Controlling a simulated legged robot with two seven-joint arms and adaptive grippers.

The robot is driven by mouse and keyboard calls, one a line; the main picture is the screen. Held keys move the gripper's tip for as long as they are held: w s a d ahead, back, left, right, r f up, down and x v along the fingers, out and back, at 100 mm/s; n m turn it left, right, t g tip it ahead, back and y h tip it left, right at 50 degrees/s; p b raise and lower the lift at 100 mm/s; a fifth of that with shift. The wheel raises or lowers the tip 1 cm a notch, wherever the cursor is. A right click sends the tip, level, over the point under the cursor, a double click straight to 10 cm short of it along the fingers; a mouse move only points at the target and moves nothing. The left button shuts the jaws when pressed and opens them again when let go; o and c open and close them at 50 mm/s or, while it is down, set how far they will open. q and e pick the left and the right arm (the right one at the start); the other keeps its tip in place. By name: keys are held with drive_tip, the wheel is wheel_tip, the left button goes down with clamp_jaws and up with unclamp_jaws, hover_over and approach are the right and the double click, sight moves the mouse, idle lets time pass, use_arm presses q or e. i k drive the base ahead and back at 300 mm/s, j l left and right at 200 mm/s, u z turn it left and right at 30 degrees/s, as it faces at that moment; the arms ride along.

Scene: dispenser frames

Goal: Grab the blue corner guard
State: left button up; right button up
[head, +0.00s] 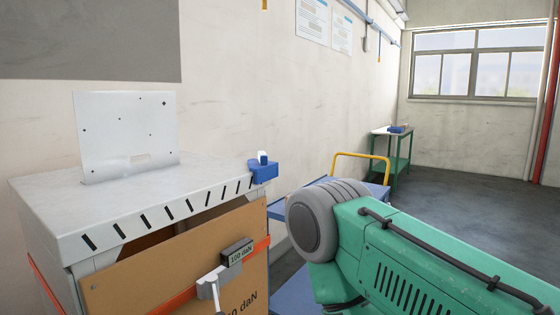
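The blue corner guard (264,173) sits on the near right top corner of the grey metal dispenser frame (110,199). A small white and dark blue piece stands up on its top. A green arm link of mine with a grey ribbed joint reaches in from the right. The joint is a little to the right of and below the corner guard in the picture, with a gap between them. Neither gripper shows in the head view.
An orange strap (255,247) with a grey buckle crosses a brown cardboard panel (150,270) below the frame's top. An upright metal plate (127,137) stands on top. Behind are a blue cart with a yellow handle (362,155) and a green table (403,163). Grey floor is open at right.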

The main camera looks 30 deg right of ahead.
sight(264, 170)
drive_tip(key=i+l+u, duration=0.2)
drive_tip(key=l+u, duration=0.15)
drive_tip(key=l, duration=1.1)
drive_tip(key=l+u, duration=0.35)
drive_tip(key=l, duration=1.1)
